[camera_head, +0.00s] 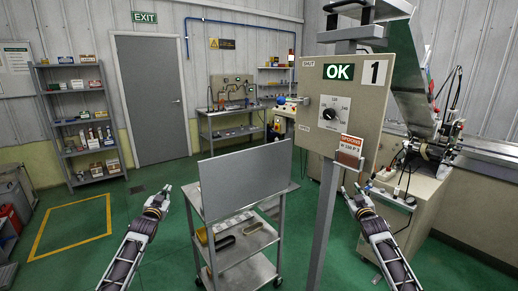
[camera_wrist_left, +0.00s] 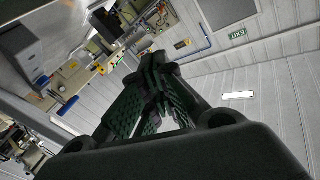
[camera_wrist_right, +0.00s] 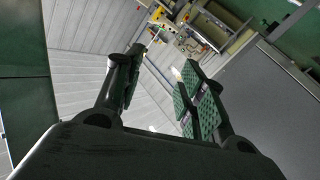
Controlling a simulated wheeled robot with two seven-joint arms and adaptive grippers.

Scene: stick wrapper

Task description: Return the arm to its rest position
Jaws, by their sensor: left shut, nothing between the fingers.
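My left arm comes in from the lower left of the head view, and its gripper (camera_head: 167,188) is held in the air left of the metal cart. In the left wrist view the fingers (camera_wrist_left: 153,95) are together with nothing between them. My right arm comes in from the lower right, and its gripper (camera_head: 350,189) is in the air just right of the grey post. In the right wrist view its fingers (camera_wrist_right: 160,80) stand apart and hold nothing.
A metal cart (camera_head: 243,186) with an upright panel stands between my arms. A machine bench (camera_head: 420,190) stands at the right. Shelves (camera_head: 80,125) stand at the left. Green floor is open at the left.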

